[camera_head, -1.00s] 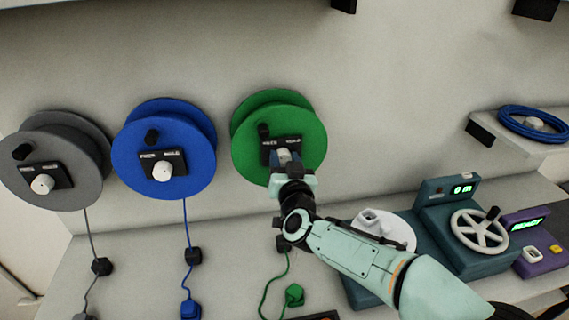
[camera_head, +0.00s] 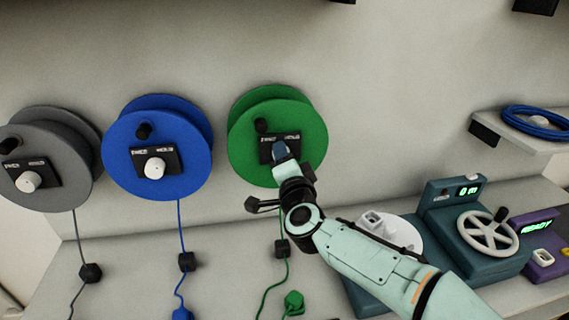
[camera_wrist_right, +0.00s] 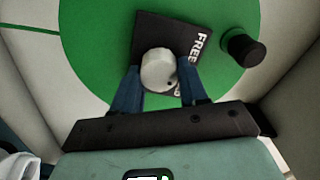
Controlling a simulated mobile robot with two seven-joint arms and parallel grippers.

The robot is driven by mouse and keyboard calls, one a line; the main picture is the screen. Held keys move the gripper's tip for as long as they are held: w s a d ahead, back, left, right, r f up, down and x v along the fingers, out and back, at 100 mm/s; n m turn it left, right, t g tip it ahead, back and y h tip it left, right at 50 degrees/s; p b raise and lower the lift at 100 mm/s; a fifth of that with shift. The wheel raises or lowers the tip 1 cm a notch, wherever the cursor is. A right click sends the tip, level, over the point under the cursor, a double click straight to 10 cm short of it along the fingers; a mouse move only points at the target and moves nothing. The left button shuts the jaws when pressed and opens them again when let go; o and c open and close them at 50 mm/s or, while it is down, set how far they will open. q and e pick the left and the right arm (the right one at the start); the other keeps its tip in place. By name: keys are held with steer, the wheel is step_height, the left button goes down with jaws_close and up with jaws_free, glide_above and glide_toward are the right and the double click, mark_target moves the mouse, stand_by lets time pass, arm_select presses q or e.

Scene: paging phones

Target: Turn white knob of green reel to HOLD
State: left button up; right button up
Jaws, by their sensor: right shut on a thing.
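The green reel (camera_head: 305,120) is mounted on the wall, right of the blue and grey reels. Its black label plate (camera_head: 268,150) is partly behind my gripper. In the right wrist view the plate (camera_wrist_right: 150,35) looks tilted, with "FREE" readable; the other word is mostly covered. The white knob (camera_wrist_right: 158,68) sits between the two blue fingers of my right gripper (camera_wrist_right: 160,82), which is shut on it. In the head view my right gripper (camera_head: 284,150) hides the knob. Which word the knob points to cannot be told. My left gripper is not in view.
The reel's black crank handle (camera_wrist_right: 242,47) stands out close beside the plate. The blue reel (camera_head: 185,150) and grey reel (camera_head: 60,155) hang to the left. A teal device with a handwheel (camera_head: 488,230) and a purple box (camera_head: 540,245) stand on the counter at right.

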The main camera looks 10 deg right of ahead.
steer(key=m+b, duration=0.2)
steer(key=m, duration=0.2)
steer(key=shift+f+m, duration=0.1)
steer(key=shift+m, duration=0.2)
stand_by(0.3)
steer(key=o, duration=1.1)
steer(key=shift+c, duration=0.2)
steer(key=shift+s, duration=0.15)
steer(key=s, duration=1.3)
steer(key=shift+b, duration=0.4)
